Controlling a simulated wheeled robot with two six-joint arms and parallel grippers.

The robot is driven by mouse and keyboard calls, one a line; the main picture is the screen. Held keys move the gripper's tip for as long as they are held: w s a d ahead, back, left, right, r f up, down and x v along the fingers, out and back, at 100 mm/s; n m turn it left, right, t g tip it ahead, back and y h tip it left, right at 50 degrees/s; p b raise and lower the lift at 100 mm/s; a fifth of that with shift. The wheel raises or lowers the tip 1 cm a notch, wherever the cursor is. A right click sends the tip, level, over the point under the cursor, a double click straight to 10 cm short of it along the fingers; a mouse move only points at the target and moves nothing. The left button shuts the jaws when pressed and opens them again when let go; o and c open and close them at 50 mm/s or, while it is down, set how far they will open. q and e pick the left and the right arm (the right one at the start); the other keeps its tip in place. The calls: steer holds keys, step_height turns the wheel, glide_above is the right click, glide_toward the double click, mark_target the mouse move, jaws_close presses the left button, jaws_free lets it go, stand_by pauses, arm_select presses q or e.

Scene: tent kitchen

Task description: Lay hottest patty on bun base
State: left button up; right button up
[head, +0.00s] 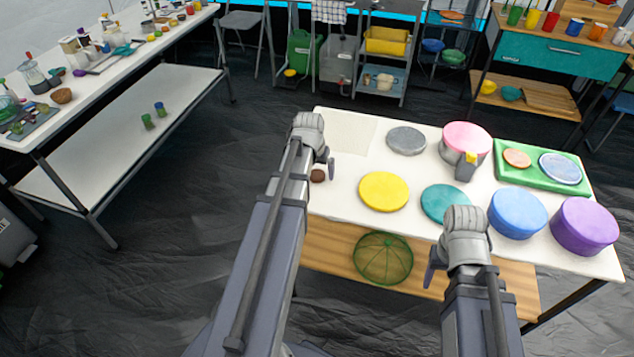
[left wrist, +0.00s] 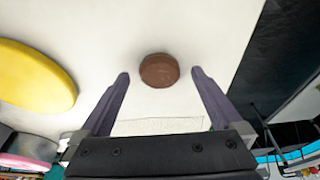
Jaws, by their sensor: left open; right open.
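A small dark brown round patty (head: 317,175) lies on the white table near its left edge. It also shows in the left wrist view (left wrist: 159,70), just beyond and between my fingertips. My left gripper (head: 322,163) is open and empty above the table beside the patty. No other patty is visible, and I cannot tell heat from these views. A tan disc, perhaps the bun base (head: 517,158), lies on a green board (head: 506,177) at the back right. My right gripper (head: 440,268) is open at the table's front edge, partly hidden by its own wrist.
Yellow (head: 384,191), teal (head: 446,203), grey (head: 406,140), blue (head: 517,214) and purple (head: 585,226) round items stand on the table. A pink-topped pot (head: 466,139) stands behind. A pale blue disc (head: 560,167) shares the board. A green mesh dome (head: 383,258) sits on the lower shelf.

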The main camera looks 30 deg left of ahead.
mark_target(316, 175)
arm_select(q)
steer(key=shift+w+f, duration=0.1)
steer(key=shift+f, duration=0.3)
steer(key=shift+r, duration=0.1)
steer(key=shift+c, duration=0.2)
arm_select(e)
steer(key=shift+f, duration=0.3)
arm_select(q)
steer(key=c, duration=1.5)
step_height(316, 175, up, 10)
steer(key=p, duration=1)
arm_select(e)
step_height(316, 175, up, 10)
